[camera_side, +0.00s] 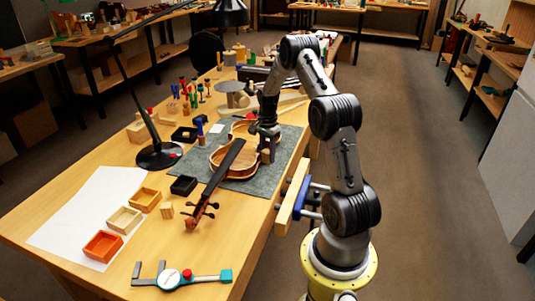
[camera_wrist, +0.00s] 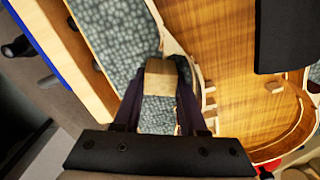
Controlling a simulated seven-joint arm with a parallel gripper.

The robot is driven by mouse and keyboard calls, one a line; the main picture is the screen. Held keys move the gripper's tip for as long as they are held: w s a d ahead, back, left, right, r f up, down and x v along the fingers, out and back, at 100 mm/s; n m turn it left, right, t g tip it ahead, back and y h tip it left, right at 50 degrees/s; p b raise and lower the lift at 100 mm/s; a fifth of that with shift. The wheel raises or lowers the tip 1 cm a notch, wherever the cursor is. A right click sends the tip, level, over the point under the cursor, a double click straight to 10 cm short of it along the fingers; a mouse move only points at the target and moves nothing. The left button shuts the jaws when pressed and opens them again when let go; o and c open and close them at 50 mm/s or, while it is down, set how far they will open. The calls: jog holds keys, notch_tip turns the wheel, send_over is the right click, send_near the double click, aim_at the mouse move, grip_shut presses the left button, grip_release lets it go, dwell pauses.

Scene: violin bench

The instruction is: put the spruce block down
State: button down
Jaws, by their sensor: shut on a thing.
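The spruce block (camera_wrist: 160,78) is a small pale wooden piece between the fingertips of my gripper (camera_wrist: 158,88) in the wrist view. My gripper is shut on it. In the side view my gripper (camera_side: 267,143) points down just right of the violin (camera_side: 225,160), by the body's edge. The violin lies on the grey mat (camera_side: 262,183), and its body also shows in the wrist view (camera_wrist: 215,40). The mat shows below the block in the wrist view (camera_wrist: 115,25). I cannot tell whether the block touches the mat or the violin's edge.
A wooden vise jaw (camera_side: 292,197) sits at the bench's right edge. A black lamp base (camera_side: 158,155) stands left of the violin. Small trays, one of them orange (camera_side: 103,246), and a dial caliper (camera_side: 180,277) lie in front. Bare mat lies right of the violin.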

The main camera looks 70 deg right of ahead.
aim_at(267, 150)
jog(key=c, duration=0.7)
grip_release()
jog(key=shift+f, duration=0.1)
jog(key=shift+c, duration=0.2)
